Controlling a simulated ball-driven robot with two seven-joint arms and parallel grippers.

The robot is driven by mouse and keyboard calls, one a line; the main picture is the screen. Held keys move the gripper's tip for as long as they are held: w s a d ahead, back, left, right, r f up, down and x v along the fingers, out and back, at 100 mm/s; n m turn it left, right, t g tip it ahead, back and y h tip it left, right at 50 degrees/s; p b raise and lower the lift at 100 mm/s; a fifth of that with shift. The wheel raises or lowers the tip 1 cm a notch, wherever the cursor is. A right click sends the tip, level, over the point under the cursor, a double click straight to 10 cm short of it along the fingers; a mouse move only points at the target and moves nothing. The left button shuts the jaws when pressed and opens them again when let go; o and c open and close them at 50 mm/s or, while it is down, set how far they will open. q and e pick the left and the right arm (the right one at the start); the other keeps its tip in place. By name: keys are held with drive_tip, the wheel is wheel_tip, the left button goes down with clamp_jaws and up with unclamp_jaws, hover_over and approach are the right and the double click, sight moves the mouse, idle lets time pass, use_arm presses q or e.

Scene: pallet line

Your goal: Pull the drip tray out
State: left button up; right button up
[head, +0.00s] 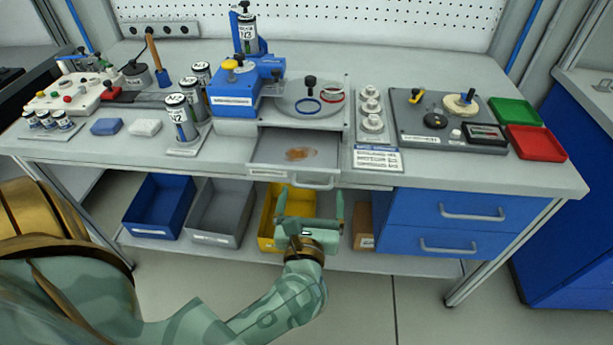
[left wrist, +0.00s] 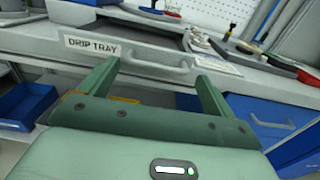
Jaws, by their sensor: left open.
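The drip tray (head: 265,153) is a grey drawer below the blue machine at the bench front. Its inside shows from above, with a brown stain on the floor. Its grey bar handle (head: 313,183) is on its front; the handle (left wrist: 155,66) and a DRIP TRAY label (left wrist: 92,46) show in the left wrist view. My left gripper (head: 311,194) is open and empty just in front of and below the handle, its fingers pointing towards it. In the left wrist view the handle appears between the fingertips (left wrist: 155,75); I cannot tell whether they touch. My right gripper is not in view.
The blue machine (head: 232,95) stands above the tray. Blue (head: 160,207), grey (head: 220,213) and yellow (head: 268,222) bins sit on the lower shelf. Blue drawers (head: 445,222) are at the right. The floor before the bench is clear.

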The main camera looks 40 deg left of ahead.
use_arm(q)
drive_tip(key=v, duration=1.4)
drive_tip(key=shift+p, duration=0.45)
drive_tip(key=shift+d+f, duration=0.1)
drive_tip(key=shift+d, duration=0.05)
